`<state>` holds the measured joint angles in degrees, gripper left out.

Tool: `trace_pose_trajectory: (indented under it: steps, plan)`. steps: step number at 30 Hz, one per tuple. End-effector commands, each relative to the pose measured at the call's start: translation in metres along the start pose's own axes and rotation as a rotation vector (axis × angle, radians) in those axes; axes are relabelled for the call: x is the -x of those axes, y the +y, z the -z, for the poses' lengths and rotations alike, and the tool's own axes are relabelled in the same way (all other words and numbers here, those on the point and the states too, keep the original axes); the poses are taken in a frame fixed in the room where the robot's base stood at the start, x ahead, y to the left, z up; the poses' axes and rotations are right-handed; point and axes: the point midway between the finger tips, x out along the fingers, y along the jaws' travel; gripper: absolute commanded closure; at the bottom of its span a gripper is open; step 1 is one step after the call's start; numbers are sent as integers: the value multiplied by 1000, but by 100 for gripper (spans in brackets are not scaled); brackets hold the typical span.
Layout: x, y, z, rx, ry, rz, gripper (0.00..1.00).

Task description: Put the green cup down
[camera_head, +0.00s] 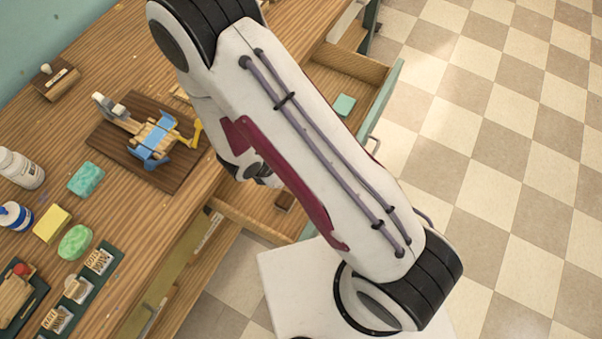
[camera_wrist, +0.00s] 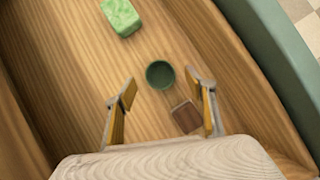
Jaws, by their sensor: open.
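The small round green cup (camera_wrist: 160,74) sits on the wooden floor of an open drawer in the wrist view, with its dark opening facing the camera. My gripper (camera_wrist: 166,85) is open, with one yellow-padded finger on each side of the cup in the picture. Clear gaps show between the cup and both fingers. I cannot tell the height of the fingers above the drawer floor. In the head view my arm hides the cup and the gripper.
The drawer (camera_head: 340,66) holds a green soap block (camera_wrist: 121,16) and a brown block (camera_wrist: 186,117) close to the right finger. Its green front (camera_wrist: 270,35) and side walls bound the space. The table (camera_head: 110,215) carries soaps, bottles and a wooden stand (camera_head: 150,140).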

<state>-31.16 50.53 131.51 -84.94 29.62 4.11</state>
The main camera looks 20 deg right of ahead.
Motion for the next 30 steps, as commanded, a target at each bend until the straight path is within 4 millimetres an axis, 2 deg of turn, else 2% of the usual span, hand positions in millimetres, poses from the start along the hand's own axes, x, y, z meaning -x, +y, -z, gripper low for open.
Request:
trace_pose_trajectory:
  steps: [13,30]
  plan:
    - [-37,0,-1,-1,0,2,45]
    - [-40,0,-1,0,0,1,45]
